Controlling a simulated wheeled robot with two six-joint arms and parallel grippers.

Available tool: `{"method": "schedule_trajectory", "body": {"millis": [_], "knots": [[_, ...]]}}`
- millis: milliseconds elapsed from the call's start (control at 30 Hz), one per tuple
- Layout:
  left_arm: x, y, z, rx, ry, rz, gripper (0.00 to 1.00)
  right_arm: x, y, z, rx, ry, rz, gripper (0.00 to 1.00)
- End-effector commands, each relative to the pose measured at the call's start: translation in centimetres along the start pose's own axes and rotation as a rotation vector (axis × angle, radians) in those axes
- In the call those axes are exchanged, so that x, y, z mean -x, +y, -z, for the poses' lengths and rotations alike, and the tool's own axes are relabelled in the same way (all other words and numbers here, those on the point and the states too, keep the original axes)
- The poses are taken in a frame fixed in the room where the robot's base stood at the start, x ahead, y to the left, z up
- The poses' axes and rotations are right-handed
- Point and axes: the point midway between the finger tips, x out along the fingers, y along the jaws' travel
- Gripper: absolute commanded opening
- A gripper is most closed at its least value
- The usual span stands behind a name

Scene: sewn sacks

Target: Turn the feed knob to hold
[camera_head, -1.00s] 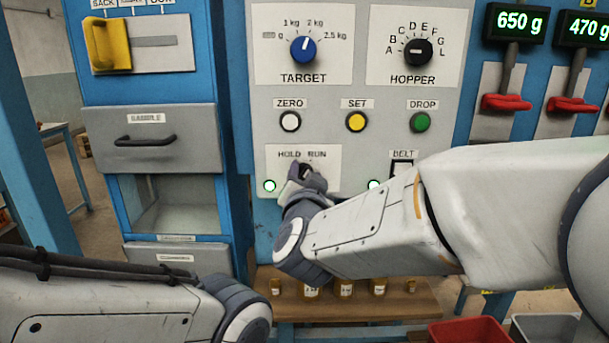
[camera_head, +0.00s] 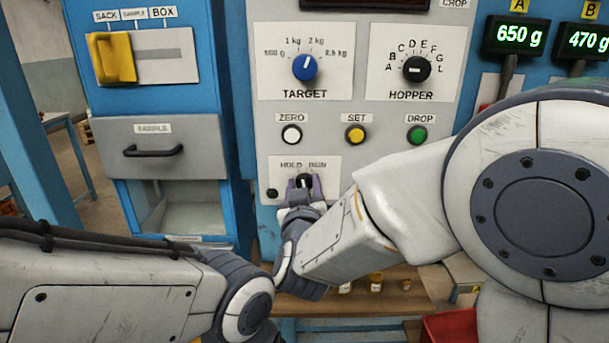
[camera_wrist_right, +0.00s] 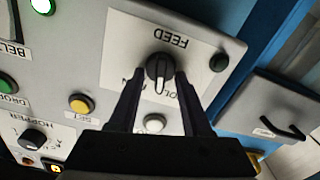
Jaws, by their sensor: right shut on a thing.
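The feed knob (camera_wrist_right: 159,66) is black with a white pointer line, on a pale plate marked FEED, HOLD and RUN. In the head view the knob (camera_head: 304,181) sits low on the panel, under the HOLD and RUN labels. My right gripper (camera_wrist_right: 164,76) is shut on the knob, one finger on each side. In the wrist view the pointer lies between the partly covered HOLD and RUN labels; its exact setting is hard to tell. The lamp (camera_head: 271,193) beside the knob is dark. My left arm shows at lower left, but its gripper is out of view.
The panel carries the TARGET knob (camera_head: 305,67), the HOPPER knob (camera_head: 416,68) and white, yellow and green buttons close above the feed knob. A drawer handle (camera_head: 153,151) sticks out at left. Small jars stand on a wooden shelf below.

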Motion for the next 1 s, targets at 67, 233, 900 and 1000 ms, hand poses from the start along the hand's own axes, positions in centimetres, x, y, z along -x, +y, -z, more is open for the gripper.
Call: {"method": "schedule_trajectory", "body": {"millis": [67,233,900,1000], "knots": [[0.9,0.1,0.0,0.0,0.0,0.0,0.5,0.1,0.0,0.1,0.062,-0.006,0.001,0.0],[1.7,0.1,0.1,0.0,0.0,0.0,0.5,0.1,-0.1,0.0,0.171,-0.005,0.002,0.0],[2.5,0.2,0.1,0.0,0.0,0.0,0.5,0.1,-0.3,-0.3,0.302,-0.004,0.002,0.0],[2.5,0.2,0.1,0.0,0.0,0.0,0.5,0.1,-0.3,-0.3,0.301,-0.004,0.002,0.0]]}}
